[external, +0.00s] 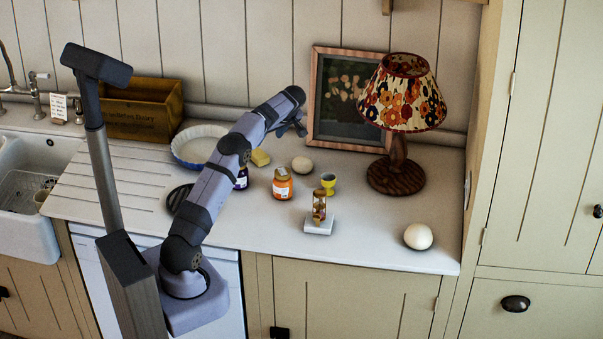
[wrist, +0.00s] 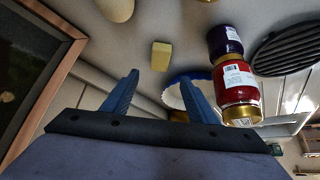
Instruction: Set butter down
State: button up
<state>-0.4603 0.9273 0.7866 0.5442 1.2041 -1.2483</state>
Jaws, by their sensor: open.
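The butter (external: 260,157) is a small pale yellow block lying on the white counter, behind the dark jar and to the right of the blue-rimmed dish. In the wrist view the butter (wrist: 161,56) shows beyond my fingertips, near the middle of the picture. My gripper (external: 299,123) is raised above the counter, up and to the right of the butter in the external view, in front of the framed picture. In the wrist view its two blue fingers (wrist: 160,82) are spread apart with nothing held between them. The butter is apart from the fingers.
A dark jar (external: 241,179), orange jar (external: 282,187), yellow egg cup (external: 328,182) and hourglass (external: 319,207) stand near the butter. A blue-rimmed dish (external: 183,154), lamp (external: 400,100) and framed picture (external: 345,80) are behind. The right front counter (external: 370,235) is mostly clear.

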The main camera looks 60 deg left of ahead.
jog(key=shift+d+r, duration=0.1)
jog(key=d+m, duration=0.1)
jog(key=d, duration=0.2)
jog(key=d+m+h, duration=0.1)
jog(key=d+m, duration=0.1)
jog(key=d, duration=0.1)
jog(key=d+m, duration=0.1)
jog(key=d, duration=0.3)
jog(key=shift+s+f+m+t+h, duration=0.3)
jog(key=shift+s+f, duration=0.05)
jog(key=s+d+f+m+h, duration=0.2)
jog(key=s+d+m, duration=0.35)
jog(key=d, duration=0.65)
jog(key=s+d+f+m+h, duration=0.1)
jog(key=s+d+f+m, duration=0.2)
jog(key=s+d, duration=0.5)
jog(key=s+d+f+m+h, duration=0.2)
jog(key=s+d+m, duration=0.3)
jog(key=s, duration=0.9)
jog(key=d+f, duration=0.1)
jog(key=d, duration=0.2)
jog(key=shift+s+d, duration=0.15)
jog(key=shift+d, duration=0.1)
